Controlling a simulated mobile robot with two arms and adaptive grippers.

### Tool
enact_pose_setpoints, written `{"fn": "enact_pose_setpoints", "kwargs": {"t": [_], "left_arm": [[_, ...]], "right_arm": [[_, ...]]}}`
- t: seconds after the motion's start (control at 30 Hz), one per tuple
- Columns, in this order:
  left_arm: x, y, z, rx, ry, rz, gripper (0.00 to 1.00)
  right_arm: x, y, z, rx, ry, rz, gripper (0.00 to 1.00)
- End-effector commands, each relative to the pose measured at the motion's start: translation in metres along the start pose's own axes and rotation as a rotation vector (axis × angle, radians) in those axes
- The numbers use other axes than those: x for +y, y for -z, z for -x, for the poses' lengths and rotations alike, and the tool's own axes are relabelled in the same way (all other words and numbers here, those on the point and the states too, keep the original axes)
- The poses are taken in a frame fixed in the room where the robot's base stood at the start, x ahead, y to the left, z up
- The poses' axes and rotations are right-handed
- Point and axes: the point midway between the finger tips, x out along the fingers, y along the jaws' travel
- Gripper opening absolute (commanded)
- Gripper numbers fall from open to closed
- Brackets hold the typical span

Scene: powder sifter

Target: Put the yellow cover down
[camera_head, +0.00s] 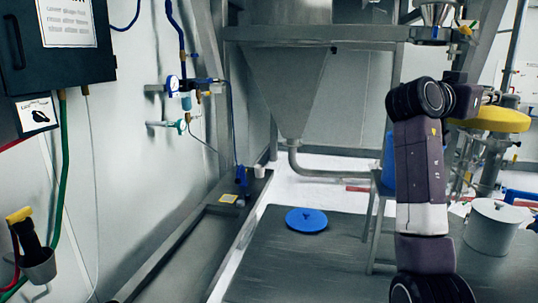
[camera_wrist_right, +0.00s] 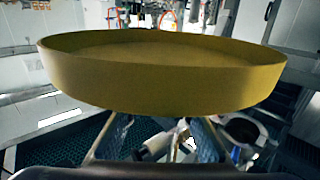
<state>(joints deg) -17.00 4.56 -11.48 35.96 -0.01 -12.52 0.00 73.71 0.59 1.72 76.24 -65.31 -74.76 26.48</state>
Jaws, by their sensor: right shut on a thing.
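The yellow cover (camera_head: 503,121) is a shallow round disc held up in the air at the right of the head view, above floor and table level. In the right wrist view the yellow cover (camera_wrist_right: 165,88) fills the upper middle, its rim toward the camera. My right gripper (camera_head: 487,98) is at the cover and shut on it; the fingertips are largely hidden by the cover in the wrist view. My left gripper is not in view.
A blue round lid (camera_head: 306,221) lies on the dark platform (camera_head: 300,265). A white lidded pot (camera_head: 492,228) stands at right, below the cover. A steel hopper (camera_head: 290,90) and its frame rise behind. The platform around the blue lid is largely bare.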

Motion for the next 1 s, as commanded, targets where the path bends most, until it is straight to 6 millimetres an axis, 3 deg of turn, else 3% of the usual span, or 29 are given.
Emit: {"fn": "enact_pose_setpoints", "kwargs": {"t": [0.27, 0.37, 0.6, 0.8, 1.0], "left_arm": [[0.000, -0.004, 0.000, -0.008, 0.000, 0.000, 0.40], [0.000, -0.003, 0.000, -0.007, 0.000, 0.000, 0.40], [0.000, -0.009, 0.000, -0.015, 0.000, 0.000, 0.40], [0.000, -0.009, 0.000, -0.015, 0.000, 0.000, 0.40], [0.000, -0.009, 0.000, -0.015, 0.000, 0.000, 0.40]], "right_arm": [[0.059, 0.009, -0.042, -0.001, -0.120, 0.001, 0.00], [0.089, 0.015, -0.060, 0.000, -0.178, 0.001, 0.00], [0.186, 0.035, -0.102, 0.000, -0.353, 0.001, 0.00], [0.240, 0.048, -0.117, -0.001, -0.449, 0.001, 0.00], [0.276, 0.057, -0.123, -0.001, -0.511, 0.002, 0.00]]}}
